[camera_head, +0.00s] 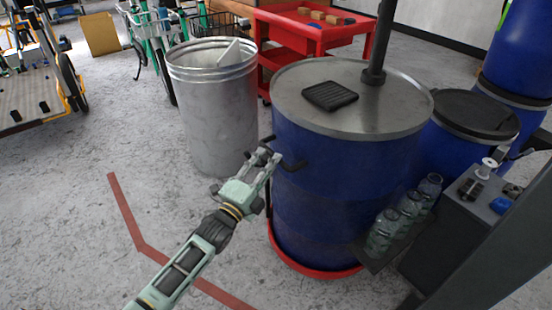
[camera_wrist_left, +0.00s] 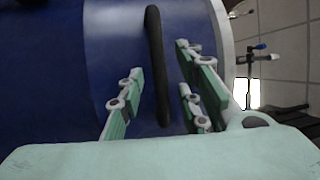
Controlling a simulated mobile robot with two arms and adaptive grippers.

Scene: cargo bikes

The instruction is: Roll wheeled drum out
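The wheeled drum (camera_head: 335,190) is a large blue barrel with a grey metal lid (camera_head: 300,95), standing upright on a red round base (camera_head: 310,268). A black handle (camera_head: 292,166) sticks out from its upper left side. My left gripper (camera_head: 266,156) is at this handle, beside the drum wall. In the left wrist view, the dark handle bar (camera_wrist_left: 158,65) lies between the fingers of the left gripper (camera_wrist_left: 160,80). The fingers are apart, with gaps to the bar. The wheels under the drum are hidden. My right gripper does not show.
A galvanized bin (camera_head: 212,110) stands close behind my left gripper. A red cart (camera_head: 310,35) is behind the drum. Blue barrels (camera_head: 470,130) and a rack of glass jars (camera_head: 400,220) crowd its right side. Floor at the left, with a red line (camera_head: 125,210), is clear.

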